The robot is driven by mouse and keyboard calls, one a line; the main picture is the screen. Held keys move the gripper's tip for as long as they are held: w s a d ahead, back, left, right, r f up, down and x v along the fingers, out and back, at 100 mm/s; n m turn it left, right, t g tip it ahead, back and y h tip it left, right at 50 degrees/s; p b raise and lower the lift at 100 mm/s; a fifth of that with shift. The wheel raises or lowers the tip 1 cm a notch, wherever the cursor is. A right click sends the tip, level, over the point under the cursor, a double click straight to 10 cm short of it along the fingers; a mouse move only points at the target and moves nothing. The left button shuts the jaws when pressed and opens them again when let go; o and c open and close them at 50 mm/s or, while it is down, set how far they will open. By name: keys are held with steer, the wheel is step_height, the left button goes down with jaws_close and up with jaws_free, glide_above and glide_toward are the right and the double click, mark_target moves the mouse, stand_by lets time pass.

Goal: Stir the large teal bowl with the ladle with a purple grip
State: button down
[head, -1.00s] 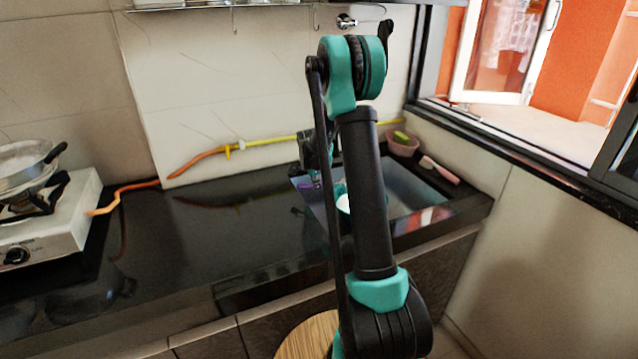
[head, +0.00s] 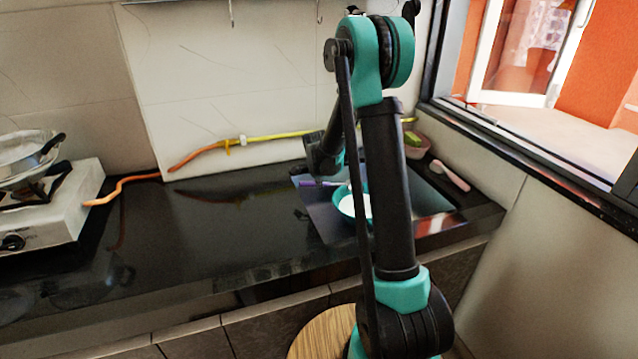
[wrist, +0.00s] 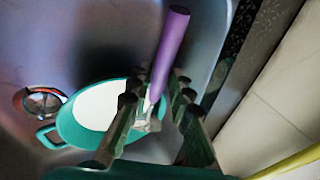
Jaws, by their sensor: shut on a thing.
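The large teal bowl (head: 346,206) sits in the sink with white contents, partly hidden by my arm. In the wrist view its teal rim (wrist: 68,132) and a side handle show. The ladle's purple grip (wrist: 171,42) sticks up past my gripper (wrist: 160,84). Its pale shaft runs between the two dark fingers, which are shut on it. The ladle's lower end is at the bowl's right side in the wrist view, partly hidden by the fingers. In the head view the purple grip (head: 311,184) points left of the bowl; the fingers are not clear there.
The sink drain (wrist: 42,103) is beside the bowl. A pink bowl with a green thing (head: 413,143) and a pink-handled brush (head: 450,175) stand right of the sink. A stove with a pan (head: 30,175) is at left. The counter between is clear.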

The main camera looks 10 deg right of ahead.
steer(key=shift+s+d+r+t+y, duration=0.45)
steer(key=shift+s+r+t+y, duration=0.15)
steer(key=shift+t, duration=0.4)
